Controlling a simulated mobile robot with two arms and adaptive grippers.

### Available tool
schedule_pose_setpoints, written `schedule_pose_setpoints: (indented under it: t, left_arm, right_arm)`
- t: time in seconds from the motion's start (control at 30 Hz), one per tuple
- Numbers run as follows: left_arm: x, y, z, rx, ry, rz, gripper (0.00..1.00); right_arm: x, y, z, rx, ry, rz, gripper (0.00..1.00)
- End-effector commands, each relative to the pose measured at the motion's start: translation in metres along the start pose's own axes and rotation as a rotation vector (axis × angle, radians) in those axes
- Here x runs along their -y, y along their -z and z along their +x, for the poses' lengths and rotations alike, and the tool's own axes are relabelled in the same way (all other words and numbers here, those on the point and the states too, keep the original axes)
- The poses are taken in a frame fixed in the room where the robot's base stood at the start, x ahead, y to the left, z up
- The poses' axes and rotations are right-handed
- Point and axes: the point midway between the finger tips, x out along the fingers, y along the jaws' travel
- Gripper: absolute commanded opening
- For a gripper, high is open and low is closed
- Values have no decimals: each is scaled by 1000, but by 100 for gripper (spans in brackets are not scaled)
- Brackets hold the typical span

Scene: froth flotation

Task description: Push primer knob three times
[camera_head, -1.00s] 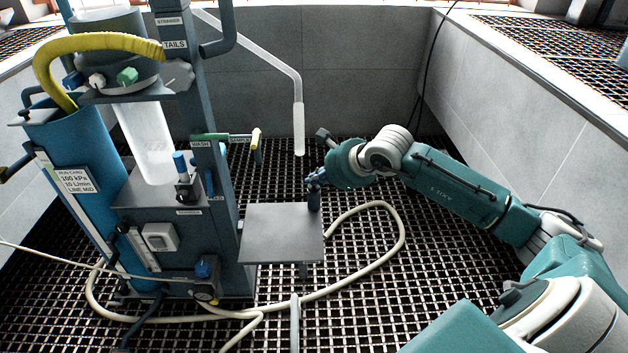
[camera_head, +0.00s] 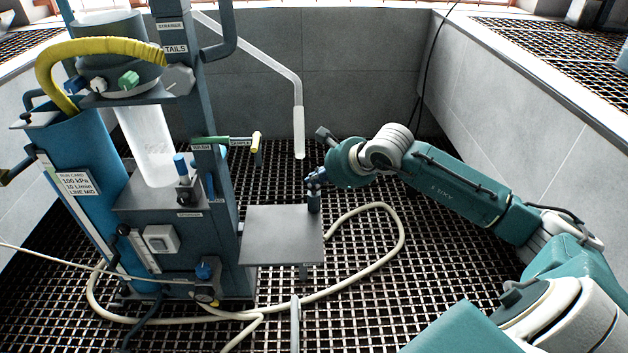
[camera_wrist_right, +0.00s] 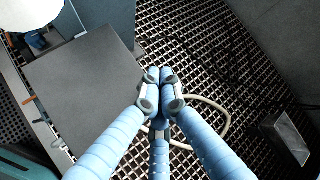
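A blue upright knob (camera_head: 181,164) stands on a black block on the flotation machine's deck; the label below is too small to read. A second blue knob (camera_head: 204,269) sits lower on the machine, above a gauge. I cannot tell which is the primer knob. My right gripper (camera_head: 314,206) points down at the right rear corner of the flat grey plate, well to the right of both knobs. In the wrist view its blue fingertips (camera_wrist_right: 161,78) are together with nothing visible between them, beside the plate. My left gripper is not in view.
The grey plate (camera_head: 280,236) juts from the machine between the gripper and the knobs. A clear bent pipe (camera_head: 299,130) hangs behind the gripper. A cream hose (camera_head: 397,245) loops over the grated floor.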

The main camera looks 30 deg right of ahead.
Motion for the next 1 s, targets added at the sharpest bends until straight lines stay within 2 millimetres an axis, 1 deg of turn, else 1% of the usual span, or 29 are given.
schedule_pose_setpoints:
  t: [0.03, 0.23, 0.63, 0.77, 1.0]
  left_arm:
    - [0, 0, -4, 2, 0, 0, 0]
    - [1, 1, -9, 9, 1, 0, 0]
    - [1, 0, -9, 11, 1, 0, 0]
    - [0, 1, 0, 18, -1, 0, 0]
    - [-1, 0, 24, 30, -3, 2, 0]
  right_arm:
    - [2, -2, -3, -2, -2, 0, 0]
    - [8, -8, -11, -1, 0, -1, 0]
    - [10, -10, -14, 1, 2, 0, 0]
    - [16, -15, -21, 2, 3, 0, 0]
    - [25, -24, -33, 0, 2, 0, 0]
